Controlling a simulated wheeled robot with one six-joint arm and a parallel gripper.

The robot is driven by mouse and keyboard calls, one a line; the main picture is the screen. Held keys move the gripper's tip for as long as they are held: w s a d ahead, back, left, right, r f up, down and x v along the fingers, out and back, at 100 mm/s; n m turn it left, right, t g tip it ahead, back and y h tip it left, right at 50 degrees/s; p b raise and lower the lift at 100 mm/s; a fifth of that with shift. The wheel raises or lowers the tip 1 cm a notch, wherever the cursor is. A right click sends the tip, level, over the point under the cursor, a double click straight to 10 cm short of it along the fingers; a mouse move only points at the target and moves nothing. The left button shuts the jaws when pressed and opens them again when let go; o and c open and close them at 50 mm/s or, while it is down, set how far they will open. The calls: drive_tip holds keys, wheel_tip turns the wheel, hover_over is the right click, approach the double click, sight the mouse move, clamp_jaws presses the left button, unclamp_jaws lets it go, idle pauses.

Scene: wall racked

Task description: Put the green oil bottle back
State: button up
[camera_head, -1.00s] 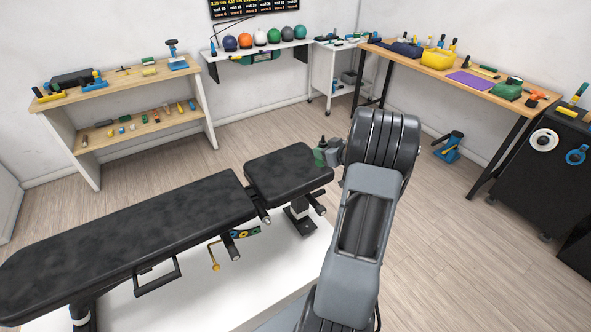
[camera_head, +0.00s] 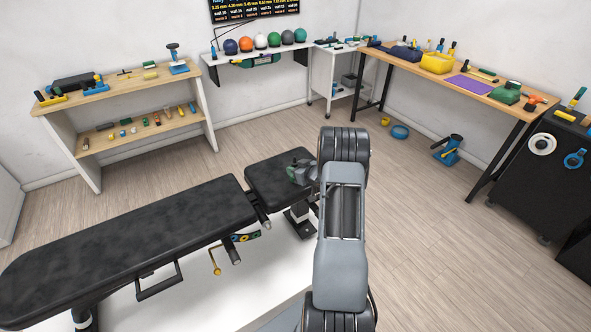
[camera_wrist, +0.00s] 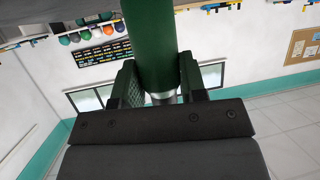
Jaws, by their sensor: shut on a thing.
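The green oil bottle (camera_wrist: 150,42) is held between the two dark green fingers of my gripper (camera_wrist: 161,85) in the wrist view. It looks like a smooth green cylinder, with a silvery part showing low between the fingers; its far end is cut off by the top of the picture. In the head view my gripper (camera_head: 301,174) is small and partly hidden by my arm, in front of the black bench's end pad. A green bit of what it holds shows there, but the bottle's shape is unclear.
A padded black bench (camera_head: 130,230) fills the left foreground. A two-level wooden shelf (camera_head: 135,88) stands back left, a wall shelf (camera_head: 262,52) with coloured balls behind, and a wooden workbench (camera_head: 470,82) at right. A black cabinet (camera_head: 555,165) stands far right. The right floor is mostly clear.

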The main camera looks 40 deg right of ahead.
drive_tip(key=shift+f, duration=0.2)
drive_tip(key=shift+f, duration=0.2)
drive_tip(key=o, duration=1)
drive_tip(key=shift+c, duration=0.2)
